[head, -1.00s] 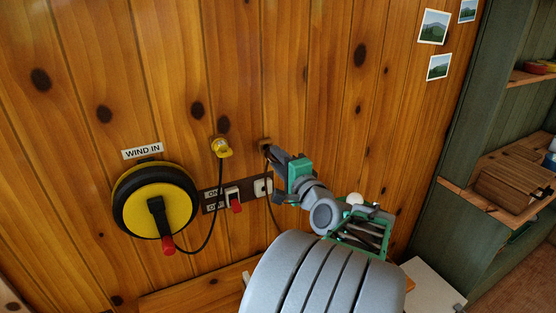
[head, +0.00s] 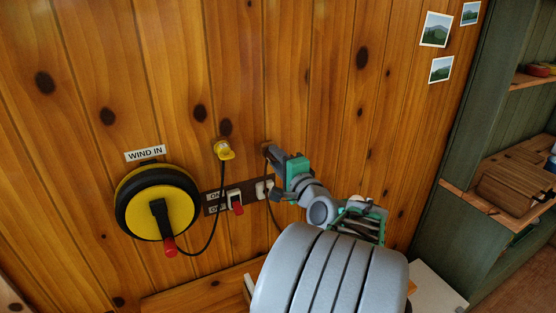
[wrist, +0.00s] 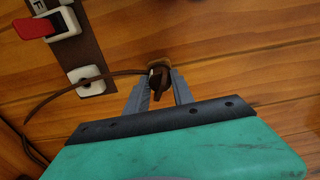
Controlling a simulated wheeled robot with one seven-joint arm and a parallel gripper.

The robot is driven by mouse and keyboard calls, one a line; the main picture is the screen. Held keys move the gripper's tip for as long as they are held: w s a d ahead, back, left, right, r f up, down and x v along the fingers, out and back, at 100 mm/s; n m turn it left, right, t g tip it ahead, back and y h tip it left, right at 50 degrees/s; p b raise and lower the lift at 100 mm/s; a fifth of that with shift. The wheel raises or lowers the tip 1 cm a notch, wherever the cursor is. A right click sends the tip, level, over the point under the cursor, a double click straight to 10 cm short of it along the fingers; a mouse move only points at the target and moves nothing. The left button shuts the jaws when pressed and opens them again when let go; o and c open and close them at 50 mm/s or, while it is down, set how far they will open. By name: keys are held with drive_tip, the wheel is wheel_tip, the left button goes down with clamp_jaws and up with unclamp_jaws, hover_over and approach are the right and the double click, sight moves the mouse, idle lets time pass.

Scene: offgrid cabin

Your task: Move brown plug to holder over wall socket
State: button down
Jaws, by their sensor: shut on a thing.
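My gripper (head: 269,153) is shut on the brown plug and is right up at the wall, above the white wall socket (head: 263,189). In the wrist view the brown plug (wrist: 158,80) sits between my two grey fingertips (wrist: 157,88). A tan holder (wrist: 160,63) shows on the wall just beyond the plug; I cannot tell whether the plug is seated in it. The plug's brown cord (wrist: 66,91) crosses in front of the socket (wrist: 92,83) and bends downward. The fingers and arm hide much of the plug in the head view.
A yellow plug (head: 224,151) hangs in its own holder to the left. A yellow and black cord reel (head: 180,190) is on the wall under a WIND IN label. A red-tipped switch (head: 236,203) is beside the socket. Green shelves (head: 470,150) stand at right.

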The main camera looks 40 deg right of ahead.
drive_tip(key=shift+w+d, duration=0.15)
drive_tip(key=shift+w, duration=0.3)
drive_tip(key=c, duration=1)
unclamp_jaws()
drive_tip(key=b+v, duration=0.2)
drive_tip(key=v, duration=0.5)
drive_tip(key=shift+s, duration=0.4)
